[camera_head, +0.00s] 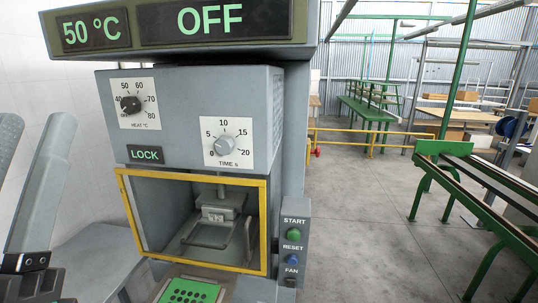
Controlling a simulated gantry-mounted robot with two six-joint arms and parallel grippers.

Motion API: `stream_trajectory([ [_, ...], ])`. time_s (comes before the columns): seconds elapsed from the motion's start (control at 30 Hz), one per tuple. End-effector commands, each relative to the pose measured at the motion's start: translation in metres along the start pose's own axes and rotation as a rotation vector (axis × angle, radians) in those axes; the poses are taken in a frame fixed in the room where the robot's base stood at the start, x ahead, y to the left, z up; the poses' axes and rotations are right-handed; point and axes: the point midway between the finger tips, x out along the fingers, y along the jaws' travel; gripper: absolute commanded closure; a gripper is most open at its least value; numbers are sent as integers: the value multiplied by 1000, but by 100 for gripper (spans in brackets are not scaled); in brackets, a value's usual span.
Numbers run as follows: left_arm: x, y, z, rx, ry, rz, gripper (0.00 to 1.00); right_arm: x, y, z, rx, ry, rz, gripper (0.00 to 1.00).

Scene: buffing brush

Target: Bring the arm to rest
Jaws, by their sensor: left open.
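My left gripper (36,128) is at the left edge of the head view. Its two grey fingers point up and stand apart, with nothing between them. It is to the left of a grey machine (185,90) and, in the picture, clear of the machine's front. Part of the left finger is cut off by the picture edge. My right gripper is not in view.
The machine shows "50 °C" and "OFF" on its top display (210,18). It has a heat knob (131,104), a time knob (224,143), a yellow-framed opening (262,225) and a green START button (293,235). A green perforated plate (190,292) is below. Open floor (365,220) lies right.

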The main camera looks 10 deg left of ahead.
Motion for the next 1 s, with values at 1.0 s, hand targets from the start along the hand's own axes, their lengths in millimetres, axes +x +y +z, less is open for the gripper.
stream_trajectory([
  [1.0, 281, 31, -240, -218, -33, 169, 55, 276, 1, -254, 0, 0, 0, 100],
])
